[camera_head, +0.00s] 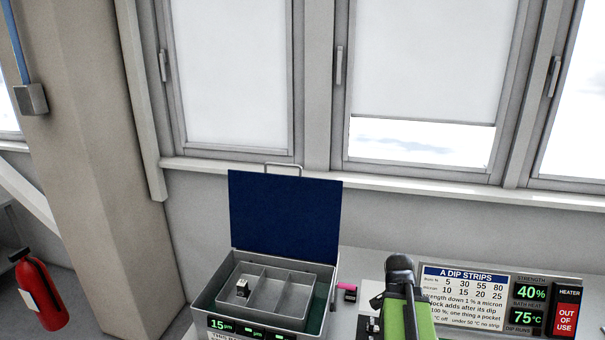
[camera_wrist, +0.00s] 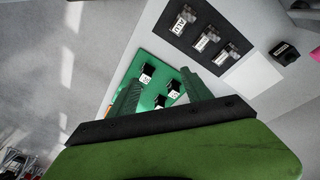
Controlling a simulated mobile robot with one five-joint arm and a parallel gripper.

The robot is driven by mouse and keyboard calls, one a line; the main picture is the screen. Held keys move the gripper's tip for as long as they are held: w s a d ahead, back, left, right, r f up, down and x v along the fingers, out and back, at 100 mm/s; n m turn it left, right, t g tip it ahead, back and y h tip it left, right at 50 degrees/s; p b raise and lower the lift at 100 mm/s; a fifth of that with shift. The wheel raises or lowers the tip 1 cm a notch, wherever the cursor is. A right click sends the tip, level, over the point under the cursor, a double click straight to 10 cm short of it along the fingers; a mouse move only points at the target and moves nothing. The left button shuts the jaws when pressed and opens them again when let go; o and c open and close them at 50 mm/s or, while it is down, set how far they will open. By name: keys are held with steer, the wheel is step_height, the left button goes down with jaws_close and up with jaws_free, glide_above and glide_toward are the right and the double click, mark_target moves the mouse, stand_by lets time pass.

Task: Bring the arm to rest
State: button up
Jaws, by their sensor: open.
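My gripper (camera_wrist: 162,84) shows from behind in the wrist view, its two green fingers spread apart with nothing held between them. Beyond the fingers lies a green board (camera_wrist: 150,62) with several small black blocks bearing white labels; one block (camera_wrist: 147,72) shows between the fingers. I cannot tell how far the fingertips are above the board. In the head view my green arm rises at the bottom, right of centre, and the fingers cannot be made out there.
A metal case (camera_head: 213,297) with its blue lid (camera_head: 285,212) open holds a divided tray; a small block (camera_head: 242,288) sits in its left compartment. A sign (camera_head: 468,293) and readouts (camera_head: 530,292) stand right. A dark strip (camera_wrist: 208,39) holds labelled pieces beside a white card (camera_wrist: 252,76).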

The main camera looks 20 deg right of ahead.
steer(key=w+a+n+t+y, duration=0.1)
steer(key=w+a+n, duration=0.35)
steer(key=a, duration=0.55)
steer(key=w+a+n, duration=0.3)
steer(key=a+n, duration=0.2)
steer(key=a, duration=0.5)
steer(key=w+a+n+t+y, duration=0.1)
steer(key=w+a+n, duration=0.3)
steer(key=a, duration=0.7)
steer(key=s+a+f+n+g+b, duration=0.1)
steer(key=s+f+n+b, duration=0.1)
steer(key=f+b, duration=1.2)
steer(key=shift+s+a+f, duration=0.2)
steer(key=shift+s+a, duration=0.15)
steer(key=shift+s, duration=0.25)
